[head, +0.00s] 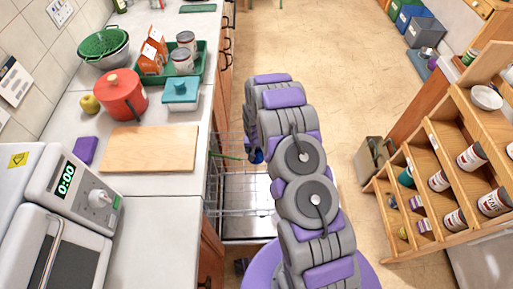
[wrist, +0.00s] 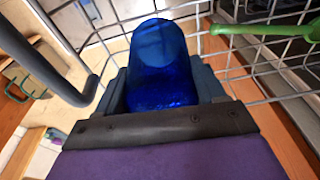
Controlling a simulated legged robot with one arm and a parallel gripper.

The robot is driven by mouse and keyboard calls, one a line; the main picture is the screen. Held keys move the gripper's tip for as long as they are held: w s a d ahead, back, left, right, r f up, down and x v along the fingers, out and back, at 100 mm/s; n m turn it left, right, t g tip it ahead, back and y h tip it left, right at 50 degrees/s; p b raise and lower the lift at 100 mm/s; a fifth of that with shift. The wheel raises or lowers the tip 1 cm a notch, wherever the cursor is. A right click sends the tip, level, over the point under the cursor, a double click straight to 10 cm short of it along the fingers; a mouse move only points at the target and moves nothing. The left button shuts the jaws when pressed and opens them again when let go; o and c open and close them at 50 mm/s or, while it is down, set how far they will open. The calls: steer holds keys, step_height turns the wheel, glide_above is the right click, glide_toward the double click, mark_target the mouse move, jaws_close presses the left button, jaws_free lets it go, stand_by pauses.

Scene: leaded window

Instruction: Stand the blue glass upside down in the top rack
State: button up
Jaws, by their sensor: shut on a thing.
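The blue glass (wrist: 162,62) is clear deep blue and sits between the jaws of my gripper (wrist: 165,92), which is shut on it. In the wrist view a rounded end of the glass points away from the gripper; I cannot tell whether it is the base or the mouth. In the head view only a small blue patch of the glass (head: 257,156) shows beside my arm. The wire top rack (wrist: 262,62) lies around and behind the glass in the wrist view. Whether the glass touches the wires is unclear. In the head view my arm hides part of the rack (head: 226,150).
A green utensil (wrist: 268,30) lies across the rack wires near the glass. The open dishwasher door (head: 246,205) is below the rack. The counter on the left holds a cutting board (head: 150,149) and red pot (head: 122,96).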

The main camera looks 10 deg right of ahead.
steer(key=shift+a, duration=0.35)
steer(key=shift+d, duration=0.1)
steer(key=shift+d+f, duration=0.2)
steer(key=shift+f, duration=0.1)
steer(key=shift+a+f, duration=0.1)
steer(key=shift+f, duration=0.1)
steer(key=o, duration=1.4)
steer(key=r+p, duration=0.1)
steer(key=r, duration=0.4)
steer(key=s+r+p, duration=0.1)
steer(key=r, duration=0.5)
steer(key=s+r+p, duration=0.1)
steer(key=r+p, duration=0.1)
steer(key=r, duration=0.4)
steer(key=shift+s+a, duration=0.15)
steer(key=shift+a, duration=0.15)
